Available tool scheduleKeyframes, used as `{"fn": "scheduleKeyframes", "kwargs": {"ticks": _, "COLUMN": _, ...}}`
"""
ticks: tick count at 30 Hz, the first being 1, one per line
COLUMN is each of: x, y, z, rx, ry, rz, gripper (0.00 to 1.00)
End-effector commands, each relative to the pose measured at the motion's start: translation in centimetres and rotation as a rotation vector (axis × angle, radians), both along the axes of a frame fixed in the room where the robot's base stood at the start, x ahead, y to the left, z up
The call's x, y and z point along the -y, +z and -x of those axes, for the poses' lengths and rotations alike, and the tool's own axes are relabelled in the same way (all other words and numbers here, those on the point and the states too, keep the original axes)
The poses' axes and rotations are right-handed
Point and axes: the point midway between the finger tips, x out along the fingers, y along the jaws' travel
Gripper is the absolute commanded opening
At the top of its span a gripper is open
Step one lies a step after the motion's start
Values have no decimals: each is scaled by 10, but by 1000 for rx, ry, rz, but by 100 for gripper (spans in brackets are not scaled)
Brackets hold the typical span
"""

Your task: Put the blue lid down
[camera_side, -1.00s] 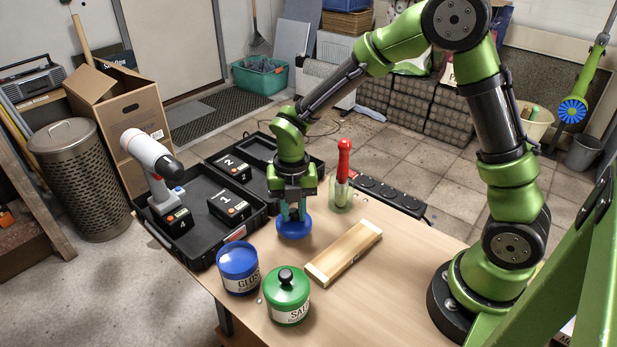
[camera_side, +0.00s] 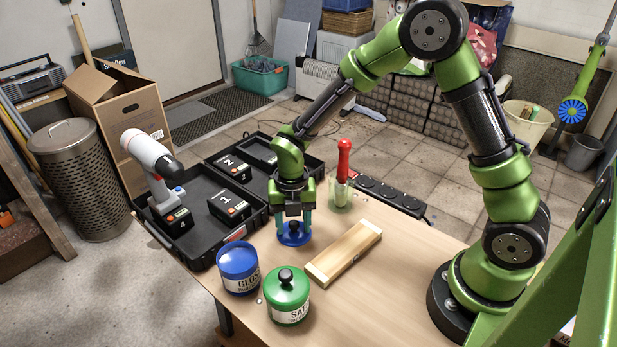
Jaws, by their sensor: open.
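The blue lid (camera_side: 293,240) lies flat on the table, with its knob upward. My gripper (camera_side: 293,222) is directly above it, open, with one finger on each side of the knob. I cannot tell whether a finger still touches the lid. The blue GLOSS pot (camera_side: 240,280) stands without a lid to the left and in front of it. The green SATIN pot (camera_side: 287,305) stands beside that pot with its green lid on.
A wooden block (camera_side: 343,252) lies close to the right of the blue lid. The open black case (camera_side: 205,250) with numbered batteries and a drill (camera_side: 150,160) is to the left. A glass with a red-handled brush (camera_side: 343,172) and a power strip (camera_side: 392,196) are behind.

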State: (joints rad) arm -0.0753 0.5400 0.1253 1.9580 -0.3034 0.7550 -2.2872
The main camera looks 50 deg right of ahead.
Motion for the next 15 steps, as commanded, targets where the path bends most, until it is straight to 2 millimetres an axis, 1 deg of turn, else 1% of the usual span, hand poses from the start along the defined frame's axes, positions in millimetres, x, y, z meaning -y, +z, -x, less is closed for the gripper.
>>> {"fn": "scheduleKeyframes", "kwargs": {"ticks": 5, "x": 0, "y": 4, "z": 0, "rx": 1, "ry": 0, "rz": -1, "gripper": 51}}
{"fn": "scheduleKeyframes", "kwargs": {"ticks": 8, "x": 0, "y": 15, "z": -1, "rx": 5, "ry": 0, "rz": -1, "gripper": 51}}
{"fn": "scheduleKeyframes", "kwargs": {"ticks": 11, "x": 0, "y": 34, "z": -1, "rx": 6, "ry": -2, "rz": -1, "gripper": 51}}
{"fn": "scheduleKeyframes", "kwargs": {"ticks": 15, "x": 0, "y": 66, "z": -1, "rx": 6, "ry": -2, "rz": -1, "gripper": 51}}
